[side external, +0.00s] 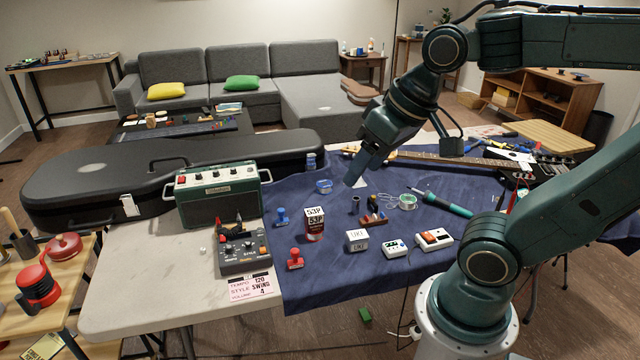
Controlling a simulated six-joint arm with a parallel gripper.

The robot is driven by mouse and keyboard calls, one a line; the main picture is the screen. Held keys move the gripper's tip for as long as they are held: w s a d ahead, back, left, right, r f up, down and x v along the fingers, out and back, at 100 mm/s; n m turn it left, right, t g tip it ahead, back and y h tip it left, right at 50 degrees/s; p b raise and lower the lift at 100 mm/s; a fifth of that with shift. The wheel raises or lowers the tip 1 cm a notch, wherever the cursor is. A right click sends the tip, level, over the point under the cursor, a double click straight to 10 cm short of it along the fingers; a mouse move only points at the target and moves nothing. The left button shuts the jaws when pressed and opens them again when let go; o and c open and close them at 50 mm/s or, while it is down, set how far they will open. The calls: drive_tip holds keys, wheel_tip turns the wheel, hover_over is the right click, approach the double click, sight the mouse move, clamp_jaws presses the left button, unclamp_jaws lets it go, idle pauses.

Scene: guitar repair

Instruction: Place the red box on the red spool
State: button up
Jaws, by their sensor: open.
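A small box (315,231) with red sides and a white, black-lettered top stands upright on the blue cloth, left of centre. A small red spool-shaped piece (295,261) stands on the cloth in front and to the left of the box, near the cloth's left edge. The two are apart. My gripper (353,180) is open and tilted downward above the cloth, behind and to the right of the box. Nothing shows between its fingers. Its fingers are small and partly overlap in this view.
A white box (357,240), small devices (434,238), a blue spool-like piece (282,216) and a dark cylinder (356,204) stand nearby. A green amplifier (218,194) and pedal unit (243,252) are left. A guitar neck (450,160) lies behind. Bare tabletop (150,275) shows at left.

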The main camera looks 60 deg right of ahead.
drive_tip(key=shift+s+a+f+n, duration=0.1)
drive_tip(key=shift+s+a+n, duration=0.05)
drive_tip(key=shift+s+n, duration=0.5)
drive_tip(key=shift+s+a+n, duration=0.15)
drive_tip(key=shift+s+n, duration=0.3)
drive_tip(key=shift+s, duration=0.25)
